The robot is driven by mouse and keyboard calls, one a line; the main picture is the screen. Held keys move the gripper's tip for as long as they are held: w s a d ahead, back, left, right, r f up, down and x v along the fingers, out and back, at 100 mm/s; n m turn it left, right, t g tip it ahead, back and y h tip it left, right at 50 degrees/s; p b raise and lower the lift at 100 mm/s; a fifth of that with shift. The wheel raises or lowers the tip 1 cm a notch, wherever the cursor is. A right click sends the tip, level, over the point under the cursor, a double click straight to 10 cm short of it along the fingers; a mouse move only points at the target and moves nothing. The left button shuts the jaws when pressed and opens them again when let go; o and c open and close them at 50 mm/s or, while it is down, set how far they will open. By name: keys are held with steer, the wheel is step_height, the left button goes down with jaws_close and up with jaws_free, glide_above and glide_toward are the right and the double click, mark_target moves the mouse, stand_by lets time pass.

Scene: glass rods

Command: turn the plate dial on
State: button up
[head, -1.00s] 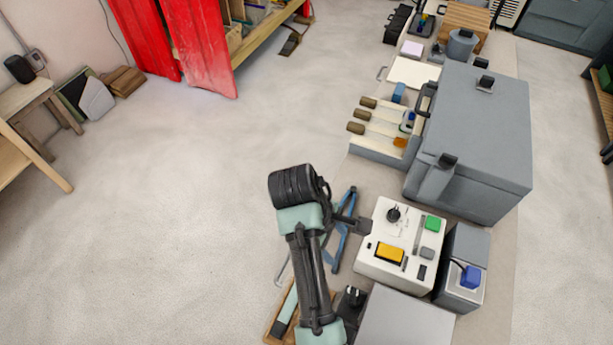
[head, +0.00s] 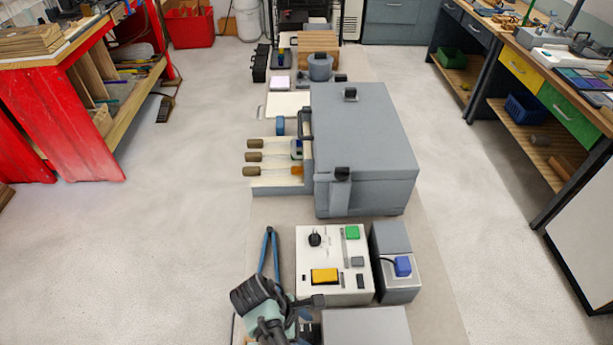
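A white control box (head: 335,286) stands on the bench in the lower middle of the head view. A round black dial (head: 315,239) sits on its upper left; its setting is too small to read. The box also carries a green button (head: 352,232), a yellow switch (head: 325,276) and small grey and black parts. My gripper (head: 319,300) is at the near left edge of the box, below the yellow switch in the picture and apart from the dial. Its fingers are too small and dark to tell open from shut. I see nothing held in it.
Right of the box is a grey unit with a blue knob (head: 402,266). Behind stands a large grey furnace-like box (head: 365,135), with several brown-handled rods (head: 256,157) at its left. Blue-handled tongs (head: 268,250) lie left of the control box. A grey block (head: 365,328) is in front.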

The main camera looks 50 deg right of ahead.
steer(key=shift+f, duration=0.25)
jaws_close()
steer(key=shift+m, duration=0.4)
steer(key=m+y, duration=0.1)
steer(key=m, duration=0.1)
steer(key=shift+w+d+m+g, duration=0.1)
steer(key=shift+d+m+g, duration=0.05)
steer(key=shift+m+g, duration=0.2)
steer(key=shift+d+m+y+b, duration=0.15)
steer(key=shift+m+y+b, duration=0.45)
steer(key=shift+m, duration=1.35)
